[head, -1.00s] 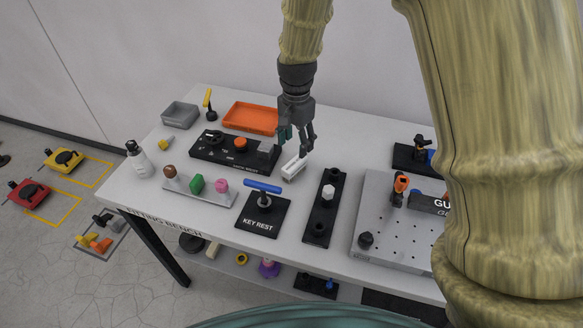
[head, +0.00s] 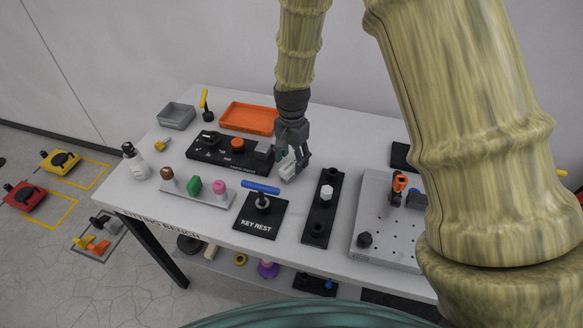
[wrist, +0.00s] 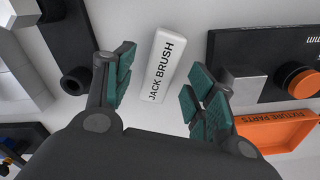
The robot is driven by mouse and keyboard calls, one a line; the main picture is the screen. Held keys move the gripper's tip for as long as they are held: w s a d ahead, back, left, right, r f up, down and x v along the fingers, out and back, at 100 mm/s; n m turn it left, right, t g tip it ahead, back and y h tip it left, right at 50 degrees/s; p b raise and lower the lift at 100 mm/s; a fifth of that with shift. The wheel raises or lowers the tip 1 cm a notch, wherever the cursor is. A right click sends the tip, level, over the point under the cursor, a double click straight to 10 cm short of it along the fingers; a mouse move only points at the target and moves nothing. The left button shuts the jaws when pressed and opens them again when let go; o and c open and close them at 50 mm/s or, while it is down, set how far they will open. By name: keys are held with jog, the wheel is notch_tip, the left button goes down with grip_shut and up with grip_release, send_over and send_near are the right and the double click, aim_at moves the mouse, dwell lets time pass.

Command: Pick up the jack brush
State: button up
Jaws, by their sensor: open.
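The jack brush (wrist: 161,66) is a white block with "JACK BRUSH" printed on its top. In the wrist view it lies on the white bench top between the spread fingers of my gripper (wrist: 163,95). Its printed end is nearest the gripper, and a gap shows between it and the fingers on both sides. In the head view my gripper (head: 290,165) is low over the bench, and its fingers partly cover the brush (head: 288,172). The gripper is open and empty.
Close by are a black control panel (head: 205,152) with an orange knob, a black strip with posts (head: 319,225), and the key rest (head: 258,225) with a blue-handled key. An orange tray (head: 248,118) stands behind. A pegboard plate (head: 380,232) is at the right.

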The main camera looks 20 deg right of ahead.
aim_at(292, 162)
jog(key=shift+d+f+p, duration=0.1)
jog(key=shift+f+p, duration=0.85)
jog(key=shift+f, duration=1.4)
jog(key=shift+w, duration=0.1)
jog(key=c, duration=1.2)
jog(key=shift+r, duration=0.15)
jog(key=shift+r+b, duration=1.45)
jog(key=shift+r, duration=3.45)
